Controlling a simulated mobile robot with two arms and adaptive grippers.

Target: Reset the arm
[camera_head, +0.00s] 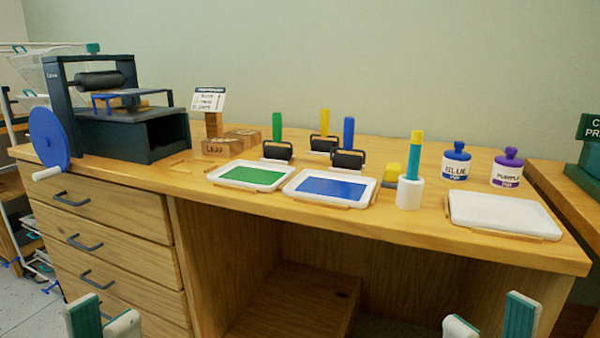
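My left gripper (103,325) shows at the bottom left edge, in front of the drawers. Its two teal and white fingertips stand apart with nothing seen between them. My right gripper (490,322) shows at the bottom right, below the table's front edge. Its fingertips also stand apart, with a wide empty gap. Both grippers are low in the picture and apart from the things on the wooden table (420,230). The rest of both arms is out of view.
On the table stand a press (130,130), a green ink tray (285,186), a blue ink tray (368,203), several rollers, a white cup (409,192), a blue jar (456,164), a purple jar (507,170) and an empty white tray (505,214). Drawers (100,235) lie below left.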

